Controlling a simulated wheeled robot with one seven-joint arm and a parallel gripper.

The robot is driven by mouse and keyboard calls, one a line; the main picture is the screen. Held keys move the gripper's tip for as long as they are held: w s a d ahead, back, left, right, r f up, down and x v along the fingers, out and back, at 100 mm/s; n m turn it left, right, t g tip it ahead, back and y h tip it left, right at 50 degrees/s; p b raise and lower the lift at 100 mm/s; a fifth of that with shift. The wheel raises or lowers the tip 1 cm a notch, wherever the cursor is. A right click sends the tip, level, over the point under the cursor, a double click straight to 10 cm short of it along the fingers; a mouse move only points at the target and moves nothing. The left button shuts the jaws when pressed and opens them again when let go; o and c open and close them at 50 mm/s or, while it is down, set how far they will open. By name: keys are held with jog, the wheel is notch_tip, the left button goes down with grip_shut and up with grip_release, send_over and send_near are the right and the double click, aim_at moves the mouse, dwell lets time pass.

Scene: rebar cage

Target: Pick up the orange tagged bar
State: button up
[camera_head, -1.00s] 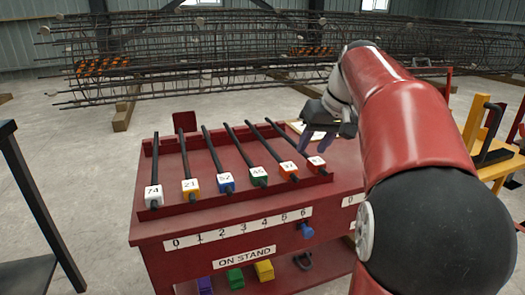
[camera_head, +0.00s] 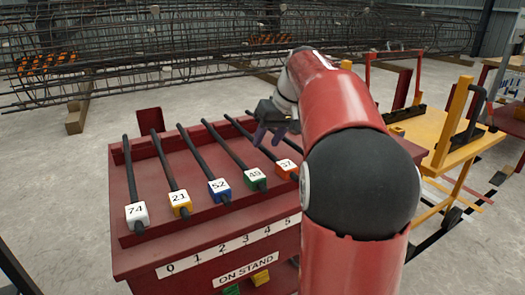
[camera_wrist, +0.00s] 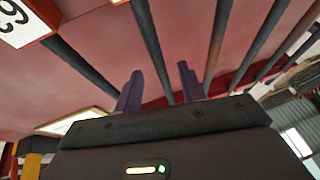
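The orange tagged bar (camera_head: 286,168) is a dark bar with an orange block and a white label reading 37 at its near end. It lies in the red stand, and its middle is partly hidden by my gripper. My gripper (camera_head: 270,136) hovers above the back part of the stand, near this bar, pointing down. In the wrist view the two purple fingers (camera_wrist: 160,90) are apart, with nothing held. A dark bar (camera_wrist: 150,45) without a visible tag passes between them in the picture, apparently beyond the tips; I cannot tell its tag colour.
Bars tagged white (camera_head: 137,213), yellow (camera_head: 180,202), blue (camera_head: 219,189) and green (camera_head: 255,178) lie to the left. A red-tagged bar (camera_wrist: 38,32) shows in the wrist view. A yellow cart (camera_head: 440,150) stands right. The rebar cage (camera_head: 150,65) is behind.

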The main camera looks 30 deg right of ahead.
jog(key=shift+x, duration=1)
jog(key=shift+c, duration=0.2)
grip_shut()
jog(key=shift+r, duration=0.1)
